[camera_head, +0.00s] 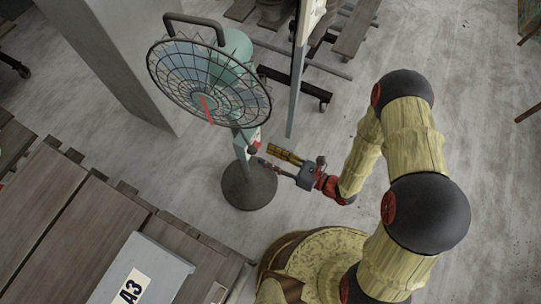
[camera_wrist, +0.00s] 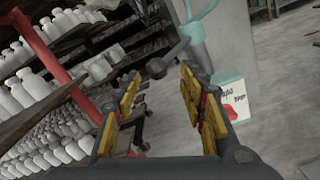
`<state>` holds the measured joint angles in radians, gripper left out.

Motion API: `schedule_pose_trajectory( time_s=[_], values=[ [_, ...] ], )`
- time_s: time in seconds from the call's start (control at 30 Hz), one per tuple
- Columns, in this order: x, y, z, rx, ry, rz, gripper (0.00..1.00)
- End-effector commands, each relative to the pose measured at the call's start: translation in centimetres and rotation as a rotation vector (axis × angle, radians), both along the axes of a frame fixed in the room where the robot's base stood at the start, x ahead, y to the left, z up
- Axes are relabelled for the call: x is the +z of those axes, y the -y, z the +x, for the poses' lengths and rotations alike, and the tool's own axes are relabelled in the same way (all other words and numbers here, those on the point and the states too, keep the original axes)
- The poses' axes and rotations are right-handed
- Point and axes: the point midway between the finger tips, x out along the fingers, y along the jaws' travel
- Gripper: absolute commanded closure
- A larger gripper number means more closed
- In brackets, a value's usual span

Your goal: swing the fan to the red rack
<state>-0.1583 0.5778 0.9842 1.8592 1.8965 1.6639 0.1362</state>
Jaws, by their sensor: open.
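The fan (camera_head: 185,75) has a round wire cage, a top handle and a red mark on its front. It stands on a dark round base (camera_head: 240,190). Its teal pole (camera_wrist: 195,42) also shows in the wrist view, with a lever ending in a dark ball knob (camera_wrist: 157,68). My gripper (camera_head: 264,154) is open beside the pole, below the cage. In the wrist view the knob appears between or just beyond the fingertips; contact cannot be told. The red rack (camera_wrist: 62,62) shows at the left there, with red posts and shelves of white bottles.
A grey pillar (camera_head: 110,55) stands behind the fan. Floor at right is clear.

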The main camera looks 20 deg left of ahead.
Motion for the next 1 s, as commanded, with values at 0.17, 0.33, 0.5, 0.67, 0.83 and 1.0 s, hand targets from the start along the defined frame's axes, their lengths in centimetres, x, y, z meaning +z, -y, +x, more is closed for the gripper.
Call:
schedule_pose_trajectory(
  time_s=[0.17,0.33,0.5,0.67,0.83,1.0],
  values=[
    [-0.1,0.3,0.4,-0.010,0.002,0.001,0.65],
    [2.0,2.1,6.0,-0.067,0.116,0.016,0.75],
    [8.6,4.5,13.8,-0.029,0.465,0.043,0.84],
    [15.4,7.1,18.1,0.063,0.955,0.021,0.93],
    [20.7,9.2,19.5,0.193,1.471,0.005,1.00],
    [21.7,9.8,18.6,0.287,1.825,0.045,1.00]
  ],
)
